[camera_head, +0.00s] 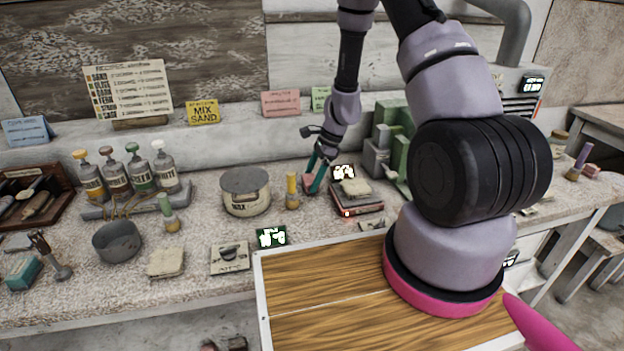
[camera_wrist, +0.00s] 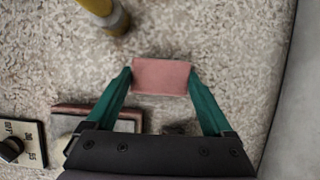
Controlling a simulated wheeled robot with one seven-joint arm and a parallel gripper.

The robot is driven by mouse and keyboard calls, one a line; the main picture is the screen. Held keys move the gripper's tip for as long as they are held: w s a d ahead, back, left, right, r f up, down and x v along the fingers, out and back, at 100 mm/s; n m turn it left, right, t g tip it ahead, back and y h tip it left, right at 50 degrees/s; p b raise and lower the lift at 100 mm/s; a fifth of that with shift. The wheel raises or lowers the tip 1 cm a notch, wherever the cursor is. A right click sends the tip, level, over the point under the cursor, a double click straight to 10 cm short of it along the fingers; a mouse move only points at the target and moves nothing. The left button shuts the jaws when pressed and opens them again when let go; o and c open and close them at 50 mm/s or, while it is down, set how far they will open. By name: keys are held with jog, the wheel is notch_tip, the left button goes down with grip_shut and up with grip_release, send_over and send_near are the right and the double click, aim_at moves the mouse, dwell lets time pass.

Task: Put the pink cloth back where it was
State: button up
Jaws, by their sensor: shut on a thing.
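My gripper (camera_head: 314,182) is at the back of the worktop, pointing down, between the small yellow bottle and the stacked boxes. In the wrist view, its two green fingers (camera_wrist: 161,80) are shut on the sides of the pink cloth (camera_wrist: 162,76), a small folded block. In the head view, only a sliver of the pink cloth (camera_head: 307,183) shows beside the fingers. I cannot tell whether the cloth touches the worktop or hangs just above it.
The yellow bottle (camera_head: 292,191) stands close to the left, also in the wrist view (camera_wrist: 108,16). A stack with a pale cloth on top (camera_head: 356,187) is close on the right. A round tin (camera_head: 245,191) stands farther left. Speckled worktop beyond the cloth in the wrist view is bare.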

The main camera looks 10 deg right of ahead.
jog(key=shift+f, duration=0.25)
jog(key=shift+f, duration=0.1)
jog(key=o, duration=0.9)
jog(key=v, duration=1.2)
jog(key=s+a+r+n+t, duration=0.1)
jog(key=s+r+n, duration=0.2)
jog(key=r, duration=0.8)
jog(key=s+r+n+t, duration=0.2)
jog(key=s+r+n, duration=0.2)
jog(key=r, duration=0.6)
jog(key=shift+s+d+r+n+t+h, duration=0.25)
jog(key=shift+s+r+n+t+h, duration=0.65)
jog(key=shift+s+r, duration=1.45)
jog(key=shift+s+d+r+n+t+y, duration=0.1)
jog(key=shift+s+d+r+n+t, duration=0.3)
jog(key=shift+s+r+n, duration=1.85)
jog(key=shift+s+d+r+n+t+h, duration=0.1)
jog(key=shift+s+r+n+t+h, duration=0.55)
jog(key=shift+s+r, duration=1.8)
